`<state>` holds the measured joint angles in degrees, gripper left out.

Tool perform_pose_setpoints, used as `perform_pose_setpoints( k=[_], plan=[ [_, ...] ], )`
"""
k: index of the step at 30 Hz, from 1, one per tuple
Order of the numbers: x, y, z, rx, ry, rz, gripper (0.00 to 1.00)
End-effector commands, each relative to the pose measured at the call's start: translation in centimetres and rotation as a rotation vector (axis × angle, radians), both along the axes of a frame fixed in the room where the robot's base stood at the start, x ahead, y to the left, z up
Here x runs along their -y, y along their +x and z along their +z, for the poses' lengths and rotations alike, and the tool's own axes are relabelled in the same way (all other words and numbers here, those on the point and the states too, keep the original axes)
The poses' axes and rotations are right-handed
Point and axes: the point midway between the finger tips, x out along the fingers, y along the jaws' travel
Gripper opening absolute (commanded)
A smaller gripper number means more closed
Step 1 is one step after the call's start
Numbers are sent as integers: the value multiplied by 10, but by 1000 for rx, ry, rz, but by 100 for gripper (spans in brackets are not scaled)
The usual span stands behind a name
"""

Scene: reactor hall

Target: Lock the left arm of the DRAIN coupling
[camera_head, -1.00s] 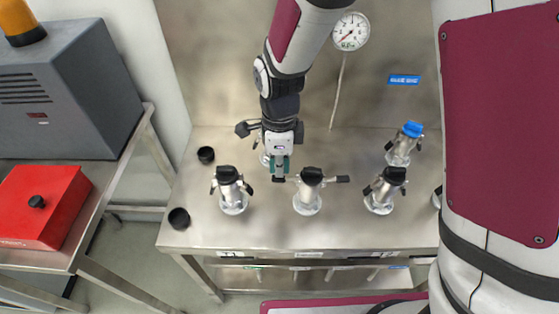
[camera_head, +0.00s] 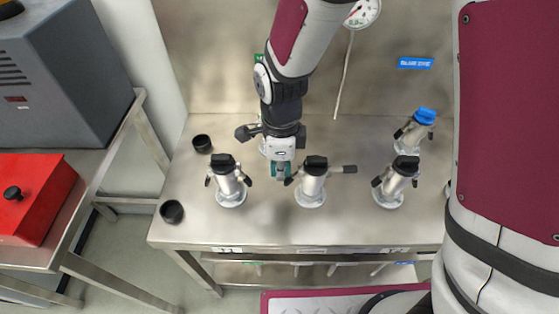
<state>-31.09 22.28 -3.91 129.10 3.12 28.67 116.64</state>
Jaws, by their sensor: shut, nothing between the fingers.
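The middle front coupling (camera_head: 312,186) stands upright on the steel bench, silver with a black cap. The bench-edge labels are too small to read, so I cannot confirm which coupling is DRAIN.
Another coupling (camera_head: 230,188) stands left, one right (camera_head: 391,187), and a blue-capped one (camera_head: 414,133) behind right. Black cups (camera_head: 172,211) sit on the bench's left side. A gauge (camera_head: 362,12) hangs at the back. A red box (camera_head: 32,200) is on the left table.

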Motion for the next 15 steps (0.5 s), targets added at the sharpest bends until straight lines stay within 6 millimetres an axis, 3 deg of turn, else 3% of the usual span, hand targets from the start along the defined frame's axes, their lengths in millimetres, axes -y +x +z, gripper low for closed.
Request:
perform_pose_setpoints(
  k=[3,15],
  plan=[
    [4,-1,-8,-4,-3,-2,0],
    [-6,-1,4,0,0,-1,0]
  ],
)
